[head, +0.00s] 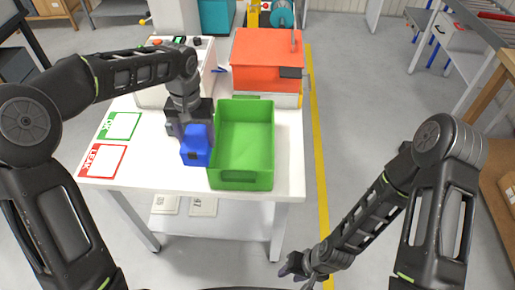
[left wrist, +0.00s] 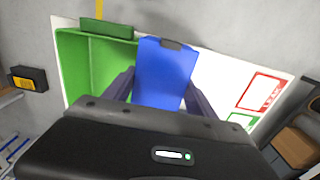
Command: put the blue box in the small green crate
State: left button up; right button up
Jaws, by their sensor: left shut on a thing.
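The blue box (head: 196,150) is at the left side of the small green crate (head: 240,179) in the head view. My left gripper (head: 194,128) is shut on the box from above. In the left wrist view the blue box (left wrist: 165,72) is between the two fingers, and the green crate (left wrist: 72,70) is beside it on the left. The crate looks empty. I cannot tell whether the box touches the table. My right gripper (head: 297,268) is low at the right, away from the table; its finger opening is too small to tell.
The white table (head: 290,180) carries a green-framed OK card (head: 119,126) and a red-framed LEAK card (head: 102,161) at the left. A red-orange case (head: 265,62) and a white machine (head: 150,97) stand behind the crate. The table's front right corner is bare.

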aim_at(236, 152)
jog(key=i+l, duration=0.1)
jog(key=l, duration=0.45)
jog(key=i+l+u, duration=0.1)
jog(key=l, duration=0.4)
jog(key=i+l, duration=0.1)
jog(key=l, duration=0.45)
jog(key=i+l, duration=0.2)
jog(key=l, duration=0.2)
jog(key=i+j+u, duration=0.05)
